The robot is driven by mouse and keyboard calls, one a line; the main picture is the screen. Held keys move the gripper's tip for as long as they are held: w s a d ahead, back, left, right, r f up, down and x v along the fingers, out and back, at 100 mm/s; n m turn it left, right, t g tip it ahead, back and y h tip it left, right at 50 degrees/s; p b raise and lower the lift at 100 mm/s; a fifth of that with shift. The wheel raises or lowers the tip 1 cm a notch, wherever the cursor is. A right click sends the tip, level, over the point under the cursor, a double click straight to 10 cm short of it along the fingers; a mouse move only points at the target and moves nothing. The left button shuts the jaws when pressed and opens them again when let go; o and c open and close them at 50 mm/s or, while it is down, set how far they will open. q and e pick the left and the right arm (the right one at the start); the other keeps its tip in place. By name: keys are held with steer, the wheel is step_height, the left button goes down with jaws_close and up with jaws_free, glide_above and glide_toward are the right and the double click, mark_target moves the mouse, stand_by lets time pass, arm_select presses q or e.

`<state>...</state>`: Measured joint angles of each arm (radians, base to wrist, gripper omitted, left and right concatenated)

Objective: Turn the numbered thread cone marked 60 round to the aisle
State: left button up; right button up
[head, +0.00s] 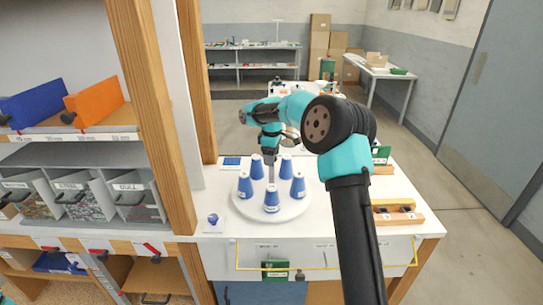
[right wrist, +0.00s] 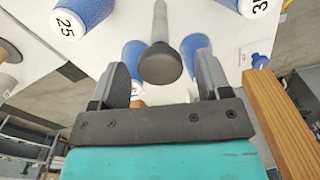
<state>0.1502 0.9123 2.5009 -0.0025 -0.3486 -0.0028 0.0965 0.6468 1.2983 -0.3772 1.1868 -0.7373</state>
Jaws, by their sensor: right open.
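Several blue thread cones (head: 271,200) stand in a ring on a round white turntable (head: 283,216) on the white worktop. Their labels are too small to read in the head view. In the right wrist view one cone (right wrist: 85,12) is marked 25 and another (right wrist: 247,6) shows a partly cut-off number starting with 3. I cannot make out a 60. My right gripper (right wrist: 162,78) is open above the turntable's middle. A grey post with a dark rounded end (right wrist: 160,66) shows between its fingers, with a visible gap on each side. My left gripper is out of view.
A blue knob-like piece (head: 213,219) is left of the turntable. A wooden block (head: 398,217) lies at the right. A wooden upright (head: 150,110) and shelves with bins stand at the left.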

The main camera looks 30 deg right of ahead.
steer(key=shift+c, duration=0.3)
steer(key=c, duration=1.2)
steer(key=shift+d, duration=0.1)
